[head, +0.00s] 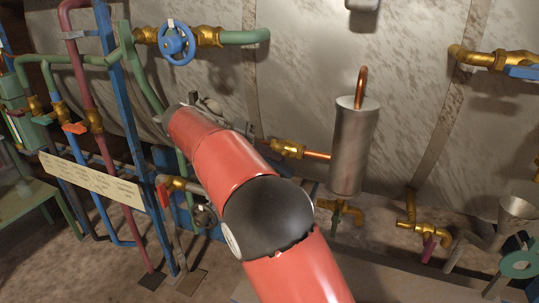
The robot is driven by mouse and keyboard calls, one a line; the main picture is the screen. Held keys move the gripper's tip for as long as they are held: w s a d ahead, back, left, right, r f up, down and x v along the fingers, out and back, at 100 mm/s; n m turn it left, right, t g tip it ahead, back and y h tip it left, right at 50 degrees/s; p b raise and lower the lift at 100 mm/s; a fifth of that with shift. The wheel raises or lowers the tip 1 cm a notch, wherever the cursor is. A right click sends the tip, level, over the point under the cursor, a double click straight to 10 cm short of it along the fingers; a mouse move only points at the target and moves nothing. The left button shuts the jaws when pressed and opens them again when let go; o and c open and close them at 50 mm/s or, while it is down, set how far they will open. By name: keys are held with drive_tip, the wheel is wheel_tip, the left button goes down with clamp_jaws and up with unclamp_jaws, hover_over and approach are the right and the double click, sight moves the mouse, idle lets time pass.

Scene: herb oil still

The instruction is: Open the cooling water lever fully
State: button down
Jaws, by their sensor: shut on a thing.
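My red arm crosses the middle of the head view and reaches up to the left, towards the pipework in front of the grey vessel. My gripper (208,104) is only partly visible at the far end of the arm, and its fingertips are hidden. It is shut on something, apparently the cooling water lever. The arm covers the contact, so I cannot see the lever or how far it is turned. A brass valve (288,148) on a copper pipe shows just right of the arm.
A blue handwheel (176,42) sits on the green pipe above my gripper. An orange lever (75,128) and a red lever (163,195) are at left, near a label plate (91,180) and a blue post (122,90). A metal cylinder (352,150) stands right of my arm.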

drive_tip(key=h, duration=0.1)
drive_tip(key=f+n+h, duration=0.1)
drive_tip(key=h, duration=0.1)
drive_tip(key=n+h, duration=0.1)
drive_tip(key=h, duration=0.1)
drive_tip(key=shift+w+a+f, duration=0.1)
drive_tip(key=shift+a+f, duration=0.1)
drive_tip(key=shift+a, duration=0.05)
drive_tip(key=shift+f+h, duration=0.1)
drive_tip(key=shift+h, duration=0.3)
drive_tip(key=c, duration=1.5)
unclamp_jaws()
drive_tip(key=shift+o, duration=0.2)
drive_tip(key=a, duration=0.7)
drive_tip(key=shift+s+a+f, duration=0.2)
drive_tip(key=shift+a, duration=0.2)
